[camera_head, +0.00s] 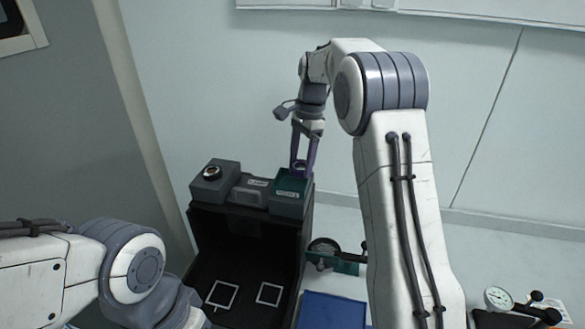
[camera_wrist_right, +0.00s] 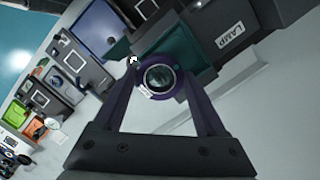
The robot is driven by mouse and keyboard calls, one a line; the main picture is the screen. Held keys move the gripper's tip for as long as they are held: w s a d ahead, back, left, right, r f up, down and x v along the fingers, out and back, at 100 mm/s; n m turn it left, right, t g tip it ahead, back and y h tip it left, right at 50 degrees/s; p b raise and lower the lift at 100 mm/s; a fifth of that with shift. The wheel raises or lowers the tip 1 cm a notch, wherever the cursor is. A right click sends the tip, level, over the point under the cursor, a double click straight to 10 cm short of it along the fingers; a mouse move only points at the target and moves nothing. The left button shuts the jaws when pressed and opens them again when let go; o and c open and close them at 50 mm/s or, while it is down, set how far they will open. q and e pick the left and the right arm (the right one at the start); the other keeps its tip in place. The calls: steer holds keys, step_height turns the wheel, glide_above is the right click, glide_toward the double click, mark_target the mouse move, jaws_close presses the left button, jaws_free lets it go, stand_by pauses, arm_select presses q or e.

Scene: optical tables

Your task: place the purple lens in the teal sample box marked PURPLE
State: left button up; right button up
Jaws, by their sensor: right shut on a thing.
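The purple lens (camera_wrist_right: 160,78), a dark round glass in a purple ring, sits between the fingertips of my right gripper (camera_wrist_right: 160,85) in the right wrist view. The gripper is shut on it. In the head view, my right gripper (camera_head: 300,168) points down at the teal sample box (camera_head: 291,186), at the right end of a black stand. The box's teal inside (camera_wrist_right: 194,48) shows behind the lens in the wrist view. I cannot tell how far the lens is above the box floor. My left arm is at lower left; its gripper is not seen.
A grey box with a dark round piece (camera_head: 212,173) and a grey middle box (camera_head: 250,189) stand left of the teal box. A box labelled LAMP (camera_wrist_right: 230,35) is close by in the wrist view. A blue panel (camera_head: 333,310) and a dial gauge (camera_head: 498,298) are lower right.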

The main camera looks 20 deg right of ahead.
mark_target(292, 186)
steer(key=shift+w+a+f+p, duration=0.45)
steer(key=shift+w+a+f, duration=0.4)
steer(key=shift+w, duration=0.25)
step_height(292, 186, down, 3)
steer(key=shift+f+p, duration=0.1)
steer(key=shift+p, duration=0.65)
steer(key=shift+d+f, duration=0.1)
steer(key=shift+f, duration=0.3)
steer(key=shift+f, duration=0.1)
steer(key=o, duration=1.3)
steer(key=shift+c, duration=0.2)
